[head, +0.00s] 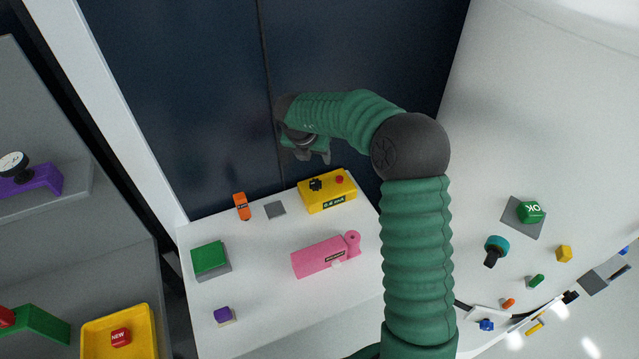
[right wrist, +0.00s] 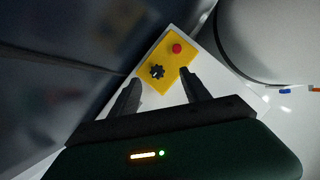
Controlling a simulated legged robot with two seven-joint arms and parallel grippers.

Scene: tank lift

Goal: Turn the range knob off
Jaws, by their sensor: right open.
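A yellow box (head: 327,193) stands at the back of the white table, with a black knob (head: 316,185) and a red button (head: 339,180) on its top. In the right wrist view the black star-shaped knob (right wrist: 157,72) and the red button (right wrist: 177,48) show on the yellow box (right wrist: 172,66). My right gripper (head: 315,157) hangs above and behind the box, apart from it. In the right wrist view its two fingers (right wrist: 164,92) are spread, with nothing between them, and point toward the box. My left gripper is not in view.
On the white table (head: 260,295) are a pink device (head: 320,257), an orange item (head: 242,206), a grey square (head: 275,209), a green block (head: 209,258) and a purple block (head: 222,314). A dark panel (head: 180,90) rises behind. A white tank (head: 540,100) stands at right.

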